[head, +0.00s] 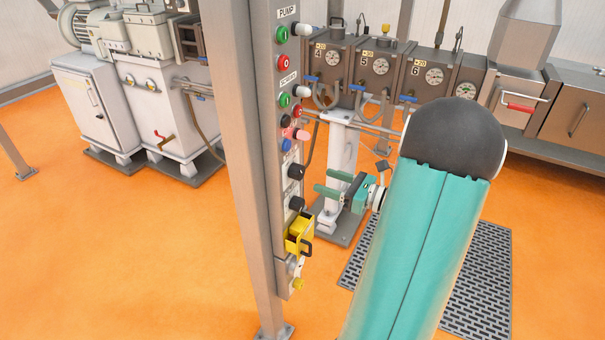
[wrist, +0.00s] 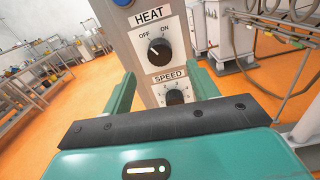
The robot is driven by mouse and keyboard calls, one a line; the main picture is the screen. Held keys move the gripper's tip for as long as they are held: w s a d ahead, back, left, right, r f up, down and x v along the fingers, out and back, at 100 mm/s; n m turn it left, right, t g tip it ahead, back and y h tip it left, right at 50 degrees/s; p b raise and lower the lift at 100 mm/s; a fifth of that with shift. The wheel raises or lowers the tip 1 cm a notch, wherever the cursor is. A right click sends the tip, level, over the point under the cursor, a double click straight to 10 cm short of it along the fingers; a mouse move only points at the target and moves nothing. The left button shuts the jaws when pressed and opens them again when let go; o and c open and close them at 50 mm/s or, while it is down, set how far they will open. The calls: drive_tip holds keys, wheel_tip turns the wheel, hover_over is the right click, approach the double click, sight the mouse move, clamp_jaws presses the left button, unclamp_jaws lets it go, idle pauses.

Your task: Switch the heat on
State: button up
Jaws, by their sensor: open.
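In the wrist view, the HEAT knob (wrist: 160,52) is a round black selector on a grey panel, under a HEAT label with OFF at left and ON at right. Its pale mark appears to point to the left, towards OFF. In the head view, a black knob (head: 296,172) on the post's side panel looks like the same one, though its label is unreadable. My gripper (head: 325,181) is open and empty, with its green fingers pointing at the panel from the right, apart from it. In the wrist view, the fingers (wrist: 160,72) frame the panel below the HEAT knob.
The SPEED knob (wrist: 175,96) sits just below, partly hidden by my gripper. Above on the panel (head: 272,150) are green, red and blue buttons (head: 286,145); a yellow box (head: 299,234) juts out below. A white pedestal (head: 343,160) stands behind my gripper.

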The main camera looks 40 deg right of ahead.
sight(302, 173)
drive_tip(key=x, duration=0.8)
drive_tip(key=shift+s, duration=0.1)
drive_tip(key=c, duration=1)
